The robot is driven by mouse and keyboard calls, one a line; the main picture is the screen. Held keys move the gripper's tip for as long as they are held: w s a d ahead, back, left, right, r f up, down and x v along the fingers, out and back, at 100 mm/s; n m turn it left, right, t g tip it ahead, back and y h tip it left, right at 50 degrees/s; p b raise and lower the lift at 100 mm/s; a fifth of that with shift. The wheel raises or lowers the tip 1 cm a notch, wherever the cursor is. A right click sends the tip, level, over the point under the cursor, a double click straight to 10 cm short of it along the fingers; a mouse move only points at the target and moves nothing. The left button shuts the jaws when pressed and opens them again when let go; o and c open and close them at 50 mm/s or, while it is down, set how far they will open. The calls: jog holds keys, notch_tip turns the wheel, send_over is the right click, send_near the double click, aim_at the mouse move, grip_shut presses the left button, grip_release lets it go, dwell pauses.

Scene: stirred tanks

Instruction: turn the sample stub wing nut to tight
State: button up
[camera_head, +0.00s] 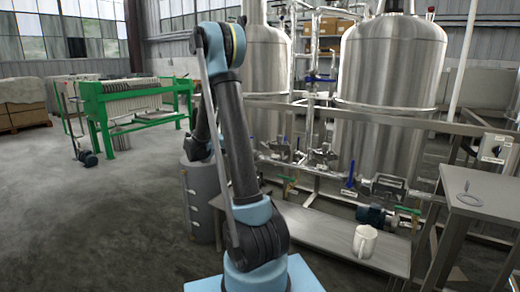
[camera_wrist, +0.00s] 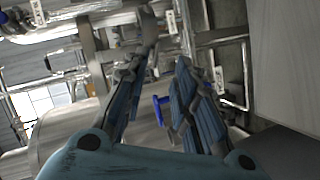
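In the wrist view my gripper (camera_wrist: 166,40) has its two ribbed blue-grey fingers apart, with nothing held between them. A small blue part (camera_wrist: 160,108) shows in the gap between the fingers, partly hidden by the right finger. I cannot tell whether it is a wing nut or a valve handle, or how far from the fingers it is. In the head view my gripper is hidden behind my arm. Blue (camera_head: 351,175) and green (camera_head: 291,181) valve handles sit on the piping below the tanks. I cannot make out the sample stub wing nut for certain.
Two steel tanks (camera_head: 390,85) (camera_head: 266,75) stand behind pipework. A grey table (camera_head: 485,190) stands at right. A grey drum (camera_head: 200,205) is beside my arm. Open floor lies left, before a green filter press (camera_head: 95,105).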

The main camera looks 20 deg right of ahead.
jog(key=h, duration=0.2)
send_near(266, 145)
jog(key=x, duration=0.7)
jog(key=shift+f, duration=0.15)
jog(key=shift+c, duration=0.6)
